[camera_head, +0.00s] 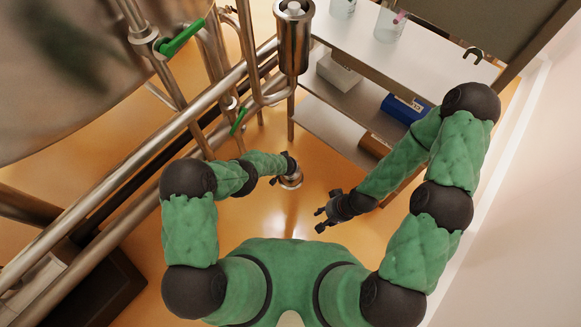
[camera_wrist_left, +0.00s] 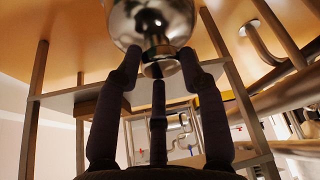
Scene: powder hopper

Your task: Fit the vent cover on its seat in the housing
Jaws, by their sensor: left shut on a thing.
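The vent cover, a shiny domed metal piece with a narrow stem, shows at the top of the left wrist view (camera_wrist_left: 150,20). It also shows in the head view (camera_head: 291,182). My left gripper (camera_wrist_left: 157,68) is shut on its stem with dark fingers around it, out in front of me above the floor. An upright steel cylinder (camera_head: 294,45) with a pale knob on top stands at the top middle; it looks like the housing, but I cannot make out a seat. My right gripper (camera_head: 324,213) is open and empty, to the right of the vent cover.
Steel pipes with green-handled valves (camera_head: 182,38) run along the left, beside a large tank (camera_head: 70,75). A shelf unit (camera_head: 345,38) at the upper right carries glass jars (camera_head: 389,24), a blue box (camera_head: 404,108) and other boxes. The orange floor between is clear.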

